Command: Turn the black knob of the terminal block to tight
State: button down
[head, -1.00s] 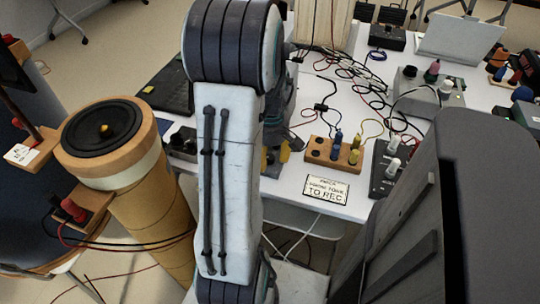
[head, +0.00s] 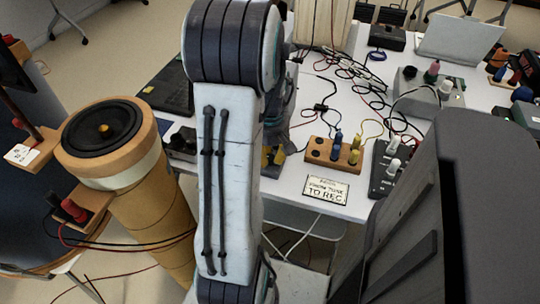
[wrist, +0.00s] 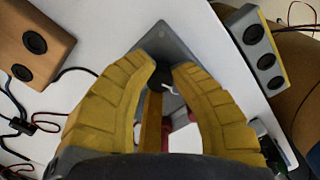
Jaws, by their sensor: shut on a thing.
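In the head view my gripper (head: 272,156) is mostly hidden behind my arm, over the front left of the white table. In the wrist view its two yellow fingers (wrist: 165,68) stand with a narrow gap at the tips, over a grey slab (wrist: 181,43). A thin brown strip (wrist: 153,122) and something red show between the fingers. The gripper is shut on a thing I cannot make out.
A round black speaker (head: 103,127) tops the brown tube (head: 150,215). A wooden block (head: 345,163) with blue and yellow posts stands right of my gripper. A sign (head: 327,190) lies at the table's front edge. Loose cables (head: 350,92) cover the table behind.

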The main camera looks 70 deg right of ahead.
jog(key=shift+m, duration=1)
jog(key=c, duration=1.1)
grip_release()
jog(key=shift+o, duration=0.2)
jog(key=shift+n, duration=0.4)
